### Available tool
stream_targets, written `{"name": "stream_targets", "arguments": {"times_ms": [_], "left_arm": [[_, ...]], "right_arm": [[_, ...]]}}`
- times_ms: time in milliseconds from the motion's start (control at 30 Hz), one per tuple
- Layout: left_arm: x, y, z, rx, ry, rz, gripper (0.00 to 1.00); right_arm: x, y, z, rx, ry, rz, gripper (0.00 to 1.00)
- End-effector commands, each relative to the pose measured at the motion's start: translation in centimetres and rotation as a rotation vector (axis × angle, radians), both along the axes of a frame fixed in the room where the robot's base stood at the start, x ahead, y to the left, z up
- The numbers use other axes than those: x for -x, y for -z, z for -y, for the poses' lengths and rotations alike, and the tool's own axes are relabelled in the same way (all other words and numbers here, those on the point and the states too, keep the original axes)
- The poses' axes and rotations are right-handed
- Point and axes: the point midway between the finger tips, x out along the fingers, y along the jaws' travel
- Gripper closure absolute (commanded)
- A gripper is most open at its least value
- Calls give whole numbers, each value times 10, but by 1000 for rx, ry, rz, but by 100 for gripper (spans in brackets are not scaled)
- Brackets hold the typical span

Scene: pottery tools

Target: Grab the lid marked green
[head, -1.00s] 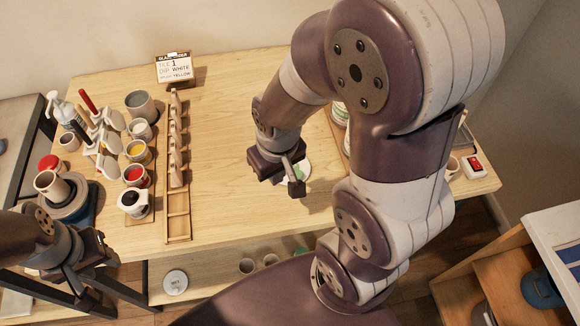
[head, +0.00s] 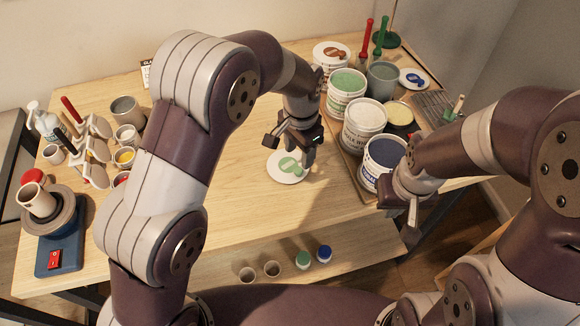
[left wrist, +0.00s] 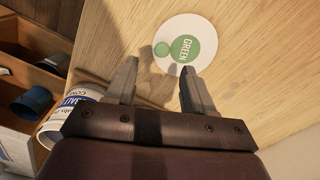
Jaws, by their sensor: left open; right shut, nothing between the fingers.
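The lid marked green (head: 284,170) is a white disc with a green patch lying flat on the table. In the left wrist view the lid (left wrist: 202,62) shows its GREEN label just beyond the fingertips. My left gripper (head: 296,150) is open above the lid, at its upper right edge in the head view. In the left wrist view its two fingers (left wrist: 160,68) point at the lid, one reaching over its near edge. The lid is not held. My right gripper (head: 402,205) is shut and empty near the table's right front, beside the dark blue tub.
Glaze tubs, including a green one (head: 346,92) and a dark blue one (head: 383,160), stand right of the lid. A brown-marked lid (head: 331,53) and a blue-marked lid (head: 416,80) lie behind. Cups stand at left. The table around the green lid is clear.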

Motion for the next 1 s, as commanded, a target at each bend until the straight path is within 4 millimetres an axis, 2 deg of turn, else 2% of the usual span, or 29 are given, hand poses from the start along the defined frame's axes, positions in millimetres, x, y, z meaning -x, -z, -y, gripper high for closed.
{"name": "stream_targets", "arguments": {"times_ms": [167, 300, 400, 667, 833, 1000], "left_arm": [[0, 20, -1, -1, -2, -2, 47], [-1, 45, -1, -1, -3, -3, 47], [-1, 62, -1, 0, -3, -1, 47], [-2, 69, -1, 2, -4, 3, 47], [-2, 69, -1, 1, -4, 2, 99], [-2, 68, -1, 2, -4, 3, 100]], "right_arm": [[0, -7, 0, 0, 0, 0, 100], [0, -19, 0, 0, 0, 0, 100], [0, -20, 0, 0, 0, 0, 100], [0, -19, 0, 0, 0, -1, 100], [0, -19, 0, 0, 0, -1, 100], [0, -19, 0, 0, 0, -1, 100]]}}
